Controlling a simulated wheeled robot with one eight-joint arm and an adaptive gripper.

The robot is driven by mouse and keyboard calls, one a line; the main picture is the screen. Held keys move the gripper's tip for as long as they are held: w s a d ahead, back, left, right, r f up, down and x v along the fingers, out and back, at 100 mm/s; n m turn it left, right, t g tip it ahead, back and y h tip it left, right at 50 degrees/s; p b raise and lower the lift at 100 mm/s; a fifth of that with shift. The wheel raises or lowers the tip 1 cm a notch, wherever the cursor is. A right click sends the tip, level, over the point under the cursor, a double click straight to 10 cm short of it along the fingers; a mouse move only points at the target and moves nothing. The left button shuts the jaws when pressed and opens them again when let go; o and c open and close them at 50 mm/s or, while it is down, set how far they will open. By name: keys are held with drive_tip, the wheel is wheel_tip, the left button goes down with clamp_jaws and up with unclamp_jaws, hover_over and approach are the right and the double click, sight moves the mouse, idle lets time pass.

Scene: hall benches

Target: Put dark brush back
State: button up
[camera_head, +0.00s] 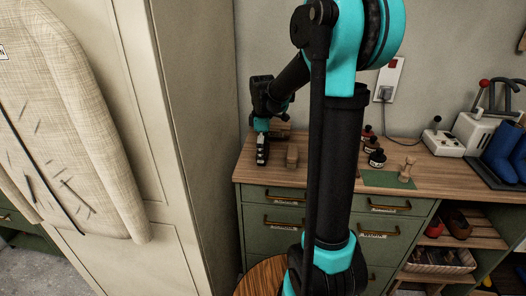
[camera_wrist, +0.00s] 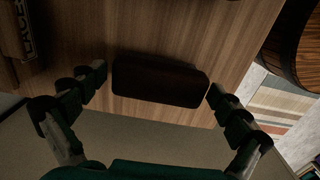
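A dark, rounded block, which looks like the dark brush (camera_wrist: 160,82), lies on the wooden bench top (camera_wrist: 215,30) in the wrist view. My gripper (camera_wrist: 158,82) has its fingers spread wide, one near each end of the block, with thin gaps showing. In the head view my gripper (camera_head: 262,150) points down over the left end of the bench top (camera_head: 345,178). A brown block (camera_head: 292,155) stands just right of it. I cannot clearly tell the dark brush apart there. A light wooden brush-like piece (camera_head: 407,168) stands on a green mat (camera_head: 380,180).
Small dark bottles (camera_head: 375,155) stand behind the mat. A white device (camera_head: 443,142) and blue boots (camera_head: 503,150) are further right. A tall cabinet (camera_head: 170,150) bounds the left. A round wooden top (camera_head: 262,278) is below; a lettered box (camera_wrist: 18,40) shows in the wrist view.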

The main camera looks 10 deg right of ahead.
wheel_tip(320, 180, up, 12)
drive_tip(key=shift+r, duration=0.2)
idle(0.5)
